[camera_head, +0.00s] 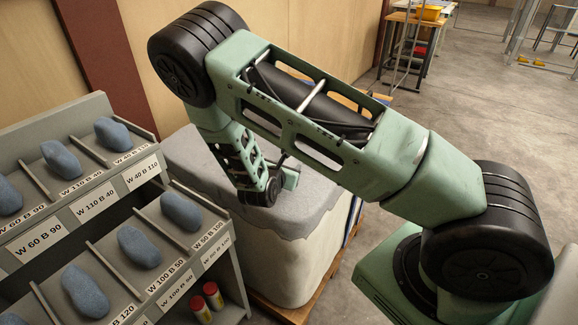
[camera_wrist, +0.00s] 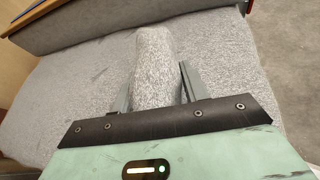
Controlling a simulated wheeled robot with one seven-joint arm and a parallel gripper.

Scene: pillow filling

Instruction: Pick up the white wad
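The white wad (camera_wrist: 155,65) is a long, rounded, speckled pale-grey lump in the wrist view. It sticks out from between the two fingers of my gripper (camera_wrist: 158,82). The fingers lie along its left and right sides and look to be shut on it. Its lower end is hidden by the gripper body. In the head view my gripper (camera_head: 285,180) is low over the grey top of a large pale block, and the wad is hidden there. Whether the wad touches the grey surface is unclear.
The large block (camera_head: 300,262) has a grey, rough top and stands on a wooden pallet. A labelled grey rack (camera_head: 75,243) with several blue-grey lumps stands at the left. Two red-capped containers (camera_head: 207,302) are low on the rack. Open floor lies at the right.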

